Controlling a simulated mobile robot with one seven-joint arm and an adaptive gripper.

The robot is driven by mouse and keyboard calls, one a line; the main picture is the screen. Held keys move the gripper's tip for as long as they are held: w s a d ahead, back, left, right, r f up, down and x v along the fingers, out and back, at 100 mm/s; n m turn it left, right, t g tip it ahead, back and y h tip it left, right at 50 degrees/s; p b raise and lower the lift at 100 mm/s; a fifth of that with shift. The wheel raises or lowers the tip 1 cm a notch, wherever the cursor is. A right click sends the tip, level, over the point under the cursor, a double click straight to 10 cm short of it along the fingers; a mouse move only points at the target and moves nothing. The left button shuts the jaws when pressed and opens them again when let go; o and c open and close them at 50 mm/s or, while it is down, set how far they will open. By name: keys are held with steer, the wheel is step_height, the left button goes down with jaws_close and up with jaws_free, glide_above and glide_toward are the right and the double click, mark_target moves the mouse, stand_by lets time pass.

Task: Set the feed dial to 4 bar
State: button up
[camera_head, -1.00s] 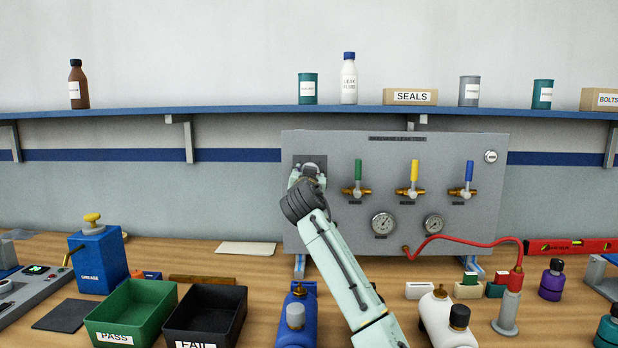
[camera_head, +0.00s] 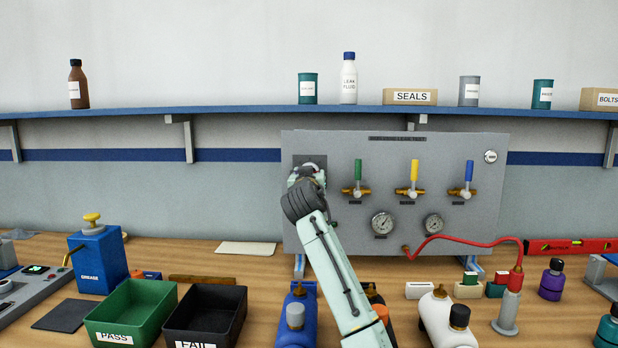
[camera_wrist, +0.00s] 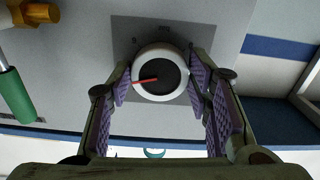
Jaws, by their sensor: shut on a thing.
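The feed dial (camera_wrist: 160,73) is a round knob with a white rim, a dark face and a red pointer, on a dark square plate (camera_head: 301,161) at the upper left of the grey panel (camera_head: 400,230). In the wrist view its pointer (camera_wrist: 144,81) lies nearly level and points left. My gripper (camera_wrist: 158,78) is shut on the dial, with one purple-padded finger on each side of its rim. In the head view my gripper (camera_head: 307,178) and wrist cover most of the dial.
Green (camera_head: 358,170), yellow (camera_head: 414,171) and blue (camera_head: 469,171) valve levers stand upright to the right of my gripper. Two gauges (camera_head: 383,223) (camera_head: 433,225) sit below them. A red hose (camera_head: 465,240) leaves the panel. Bottles and trays stand on the bench below my arm.

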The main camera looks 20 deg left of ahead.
steer(key=n, duration=0.5)
steer(key=shift+d, duration=0.1)
steer(key=shift+n, duration=0.4)
steer(key=o, duration=1.1)
steer(key=shift+o, duration=0.2)
steer(key=v, duration=1.2)
steer(key=shift+r, duration=0.1)
